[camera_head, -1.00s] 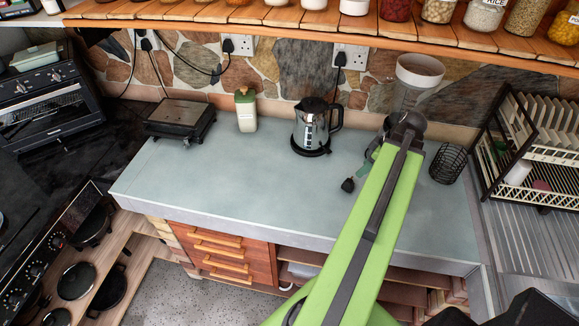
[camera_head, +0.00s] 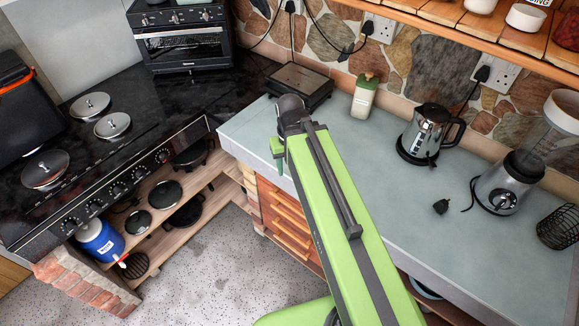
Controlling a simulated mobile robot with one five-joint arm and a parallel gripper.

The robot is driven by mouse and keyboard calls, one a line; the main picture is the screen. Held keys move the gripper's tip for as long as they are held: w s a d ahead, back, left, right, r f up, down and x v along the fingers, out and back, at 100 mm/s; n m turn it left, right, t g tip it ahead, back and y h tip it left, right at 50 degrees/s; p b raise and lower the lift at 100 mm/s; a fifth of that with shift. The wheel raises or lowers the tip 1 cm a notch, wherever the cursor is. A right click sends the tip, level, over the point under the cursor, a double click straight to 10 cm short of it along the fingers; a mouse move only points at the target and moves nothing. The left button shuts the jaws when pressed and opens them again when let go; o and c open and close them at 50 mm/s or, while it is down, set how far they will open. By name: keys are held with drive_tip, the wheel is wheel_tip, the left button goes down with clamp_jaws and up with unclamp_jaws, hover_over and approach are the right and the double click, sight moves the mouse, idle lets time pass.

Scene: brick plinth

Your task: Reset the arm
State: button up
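My green arm (camera_head: 335,220) reaches up from the bottom of the head view to a dark joint at its far end, over the left end of the grey counter (camera_head: 410,235). A small green part of my arm shows just below that joint, at the counter's left edge. My gripper cannot be made out; the arm hides whatever lies beyond the joint. No held object shows.
On the counter stand a flat grill (camera_head: 300,84), a green-lidded bottle (camera_head: 364,96), a kettle (camera_head: 430,135), a blender (camera_head: 505,180), a loose plug (camera_head: 440,206) and a wire basket (camera_head: 560,226). A black stove (camera_head: 90,140) and toaster oven (camera_head: 182,42) are left. Speckled floor is open.

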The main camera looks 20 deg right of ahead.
drive_tip(key=shift+a, duration=0.1)
wheel_tip(320, 180, down, 7)
drive_tip(key=b, duration=0.7)
drive_tip(key=shift+s, duration=0.1)
idle(0.5)
